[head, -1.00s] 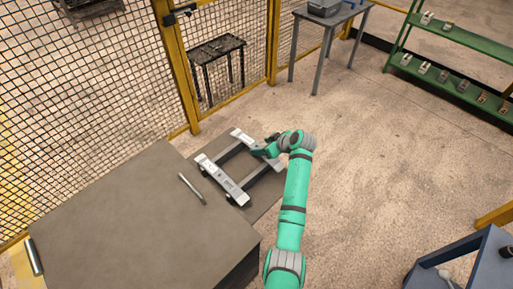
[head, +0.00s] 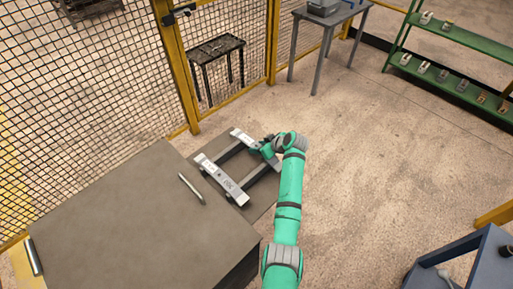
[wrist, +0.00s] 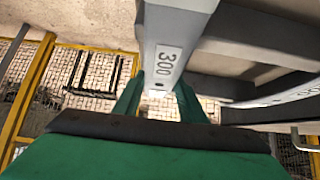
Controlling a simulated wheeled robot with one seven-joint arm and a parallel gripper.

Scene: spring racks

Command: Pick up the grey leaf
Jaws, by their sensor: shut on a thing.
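The grey leaf (head: 243,137) looks like a pale grey bar, the farther of two bars on a low frame. In the wrist view the grey leaf (wrist: 168,40) carries a white label reading 300 and runs down between two green fingers. My gripper (head: 264,149) is at this bar in the head view, and its fingers show in the wrist view (wrist: 160,98). It is shut on the grey leaf. The fingertips' contact is partly hidden by the bar.
The nearer grey bar (head: 222,181) and dark crossbars lie beside it on a dark mat (head: 262,200). A brown-topped table (head: 130,225) with a metal rod (head: 191,188) stands in front. A mesh fence (head: 90,90) is behind.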

